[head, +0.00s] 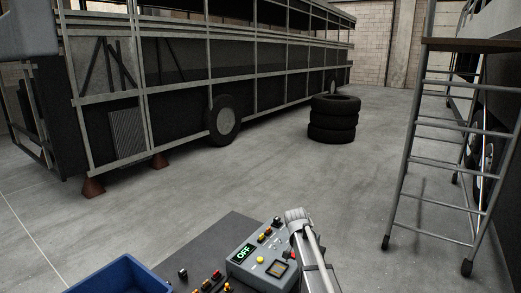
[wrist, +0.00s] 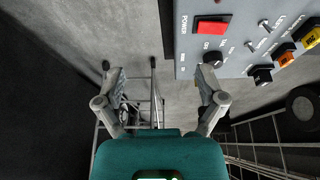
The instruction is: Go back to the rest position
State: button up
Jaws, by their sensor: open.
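My gripper (wrist: 158,74) is open and empty in the wrist view, its two fingers spread wide with nothing between them. The grey control box (head: 262,262) stands in front of me in the head view, with a display reading OFF and several coloured knobs and buttons. In the wrist view the box's panel (wrist: 243,42) fills the upper right, with a red POWER switch (wrist: 212,25). The right finger overlaps the panel's lower edge in that view; I cannot tell whether they touch. In the head view my arm is beside the box's right side; the fingers cannot be made out there.
A blue bin (head: 112,277) and several loose connectors (head: 210,282) are on the dark bench top (head: 222,230). Beyond are a stripped bus frame (head: 190,85), a stack of tyres (head: 333,119) and a rolling ladder (head: 440,135). The floor between is clear.

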jog(key=s+f+n+g+y+b, duration=0.1)
jog(key=s+f+n+b, duration=0.2)
jog(key=s, duration=1.1)
jog(key=s+f+n+g+y+b, duration=0.1)
jog(key=s+f+n+b, duration=0.3)
jog(key=s, duration=1)
notch_tip(320, 180, down, 4)
jog(key=shift+d+r+g+y+b, duration=0.3)
jog(key=shift+g+b, duration=0.3)
jog(key=shift+b, duration=0.4)
